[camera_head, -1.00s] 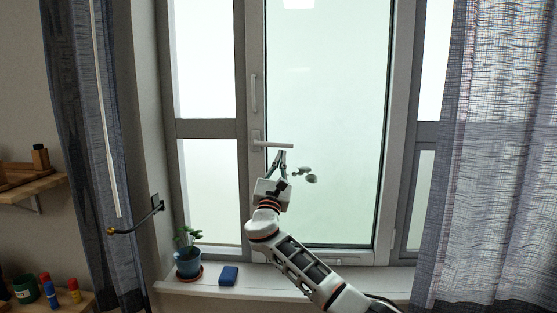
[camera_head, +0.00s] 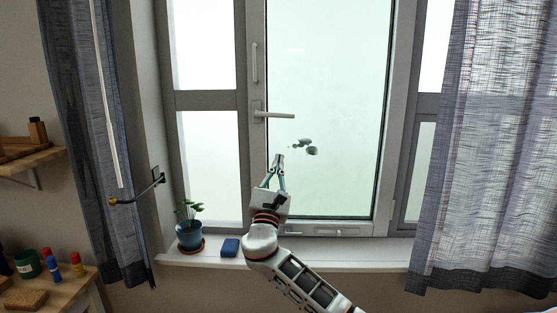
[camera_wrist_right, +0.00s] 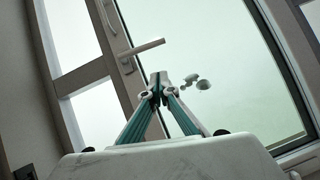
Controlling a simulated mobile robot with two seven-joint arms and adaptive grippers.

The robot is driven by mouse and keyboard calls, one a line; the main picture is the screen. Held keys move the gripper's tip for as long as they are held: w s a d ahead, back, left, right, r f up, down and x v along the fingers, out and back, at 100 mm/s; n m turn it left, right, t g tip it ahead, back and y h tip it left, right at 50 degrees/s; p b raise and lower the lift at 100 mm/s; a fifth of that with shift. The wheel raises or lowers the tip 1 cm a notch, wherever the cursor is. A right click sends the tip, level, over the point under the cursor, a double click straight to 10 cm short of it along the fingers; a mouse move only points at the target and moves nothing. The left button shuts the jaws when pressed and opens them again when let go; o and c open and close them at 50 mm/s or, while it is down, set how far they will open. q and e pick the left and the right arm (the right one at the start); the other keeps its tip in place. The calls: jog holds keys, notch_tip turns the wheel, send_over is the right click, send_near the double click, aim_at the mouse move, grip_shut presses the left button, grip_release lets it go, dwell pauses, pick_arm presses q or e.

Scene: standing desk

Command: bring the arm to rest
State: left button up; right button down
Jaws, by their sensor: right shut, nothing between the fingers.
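My right arm reaches up from the bottom of the head view, with its white and dark links crossing in front of the sill. My right gripper (camera_head: 277,160) is shut and empty, its fingertips together in front of the window glass. It is below the window handle (camera_head: 273,114) and apart from it. In the right wrist view the gripper's fingertips (camera_wrist_right: 160,80) also meet, with the handle (camera_wrist_right: 141,48) above and to the left of them. The handle points sideways to the right. My left gripper is not in view.
A potted plant (camera_head: 189,235) and a blue block (camera_head: 230,247) stand on the sill (camera_head: 350,256). Curtains hang at the left (camera_head: 95,130) and right (camera_head: 490,140).

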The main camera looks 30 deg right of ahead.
dwell(0.4)
jog(key=s+a+f+m+g+y, duration=0.1)
jog(key=s+a+f+m+y, duration=0.2)
jog(key=f, duration=1)
jog(key=s+a+f+m+g+y, duration=0.1)
jog(key=s+a+f+g+y, duration=0.2)
jog(key=f, duration=0.9)
jog(key=s+a+f+m+y, duration=0.2)
jog(key=s+f+y, duration=0.25)
jog(key=f, duration=0.85)
jog(key=s+a+f+m+g+y, duration=0.3)
jog(key=s+a+f+m+y, duration=0.15)
jog(key=s+f, duration=0.65)
jog(key=s+a+f+m+y, duration=0.1)
jog(key=s+a+f+m, duration=0.1)
jog(key=s+m, duration=0.3)
jog(key=s+a+f+m+g+y, duration=0.1)
jog(key=s+a+m, duration=0.3)
jog(key=s, duration=0.9)
jog(key=shift+s+f+m+g+y, duration=0.25)
jog(key=shift+f+m+y, duration=0.25)
jog(key=shift+f+m, duration=0.3)
jog(key=shift+f, duration=0.1)
